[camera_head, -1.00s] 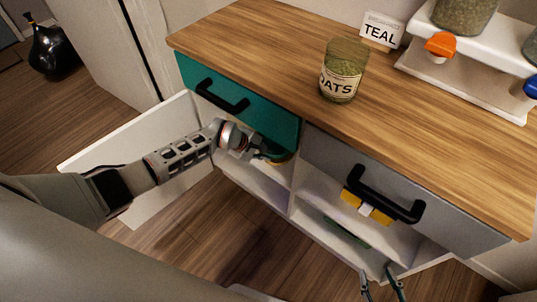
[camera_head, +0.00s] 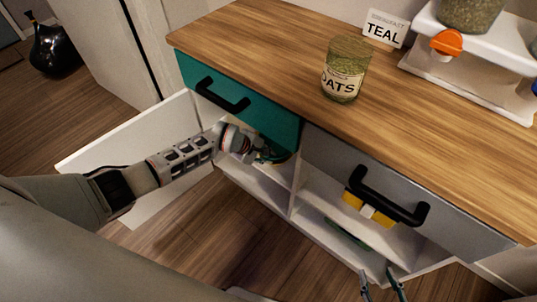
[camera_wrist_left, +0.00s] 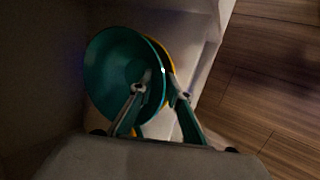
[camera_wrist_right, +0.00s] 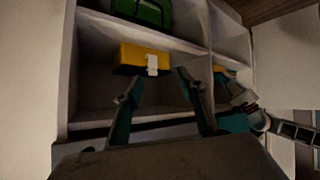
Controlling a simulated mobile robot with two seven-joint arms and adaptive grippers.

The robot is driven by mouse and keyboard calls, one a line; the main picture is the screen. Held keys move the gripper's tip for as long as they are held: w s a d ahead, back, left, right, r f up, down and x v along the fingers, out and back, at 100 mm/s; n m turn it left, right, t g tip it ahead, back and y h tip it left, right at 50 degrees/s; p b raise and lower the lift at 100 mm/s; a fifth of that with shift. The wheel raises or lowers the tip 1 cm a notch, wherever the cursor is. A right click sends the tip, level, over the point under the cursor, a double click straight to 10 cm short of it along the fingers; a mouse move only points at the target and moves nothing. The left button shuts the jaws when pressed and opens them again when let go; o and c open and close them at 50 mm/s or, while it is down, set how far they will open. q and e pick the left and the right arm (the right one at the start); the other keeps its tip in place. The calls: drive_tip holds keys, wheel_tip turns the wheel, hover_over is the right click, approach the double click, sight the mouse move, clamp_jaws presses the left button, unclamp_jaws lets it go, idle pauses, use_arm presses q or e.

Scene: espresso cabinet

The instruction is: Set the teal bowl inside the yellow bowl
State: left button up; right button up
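The teal bowl (camera_wrist_left: 110,75) fills the middle of the left wrist view, its inside facing the camera. The yellow bowl (camera_wrist_left: 168,62) shows as a strip behind it; most of it is hidden. In the head view the teal bowl (camera_head: 273,156) and yellow bowl (camera_head: 286,158) are partly visible below the teal drawer. My left gripper (camera_wrist_left: 159,76) has one finger inside the teal bowl and one outside, shut on its rim. It is in the left compartment in the head view (camera_head: 262,154). My right gripper (camera_head: 382,286) is open and empty before the right compartment; it also shows in its wrist view (camera_wrist_right: 158,80).
A yellow box (camera_wrist_right: 143,58) with a white part and a green object (camera_wrist_right: 145,10) lie in the right compartment. A teal drawer (camera_head: 240,100), grey drawer (camera_head: 335,160) and open door (camera_head: 100,150) border the space. An oats jar (camera_head: 345,72) stands on the counter.

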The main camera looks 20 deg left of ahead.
use_arm(q)
drive_tip(key=shift+s+f, duration=0.2)
drive_tip(key=shift+f, duration=0.3)
drive_tip(key=shift+w+r, duration=0.1)
drive_tip(key=shift+r, duration=0.1)
